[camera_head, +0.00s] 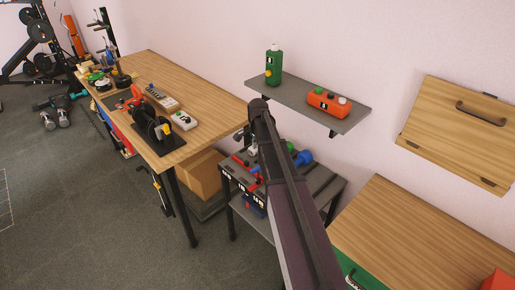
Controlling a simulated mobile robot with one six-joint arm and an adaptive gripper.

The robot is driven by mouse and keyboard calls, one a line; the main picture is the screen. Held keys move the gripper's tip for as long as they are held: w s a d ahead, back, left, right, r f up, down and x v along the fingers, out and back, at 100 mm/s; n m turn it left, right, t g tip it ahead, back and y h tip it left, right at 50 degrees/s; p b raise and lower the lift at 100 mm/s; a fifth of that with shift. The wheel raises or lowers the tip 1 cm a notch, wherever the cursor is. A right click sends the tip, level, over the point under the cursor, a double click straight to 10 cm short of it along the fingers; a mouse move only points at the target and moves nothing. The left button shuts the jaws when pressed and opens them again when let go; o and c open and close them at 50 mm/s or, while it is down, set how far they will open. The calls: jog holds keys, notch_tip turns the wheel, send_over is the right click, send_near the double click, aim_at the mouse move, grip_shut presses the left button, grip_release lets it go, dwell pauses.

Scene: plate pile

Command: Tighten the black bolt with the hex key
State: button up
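I cannot make out a black bolt or a hex key for certain in the head view. A small work stand (323,187) in the middle holds several small red, blue, green and dark items, too small to identify. A red item (240,160) lies at its left side, and a blue item (304,157) is on its right. My dark arm reaches up from the bottom across the stand and hides part of it. My gripper cannot be made out; the arm hides the area behind it.
A long wooden workbench (212,100) with several tools stands at the left. A grey wall shelf (298,98) holds a green bottle (274,65) and an orange box (327,103). A wooden table (400,225) is at the lower right, below a wooden wall cabinet (460,130). The left floor has free room.

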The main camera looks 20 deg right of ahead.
aim_at(258, 167)
jog(key=shift+f, duration=0.1)
notch_tip(258, 167, down, 14)
jog(key=b, duration=1.3)
jog(key=shift+r+b, duration=0.25)
jog(key=shift+b, duration=0.1)
grip_shut()
jog(key=shift+m, duration=0.3)
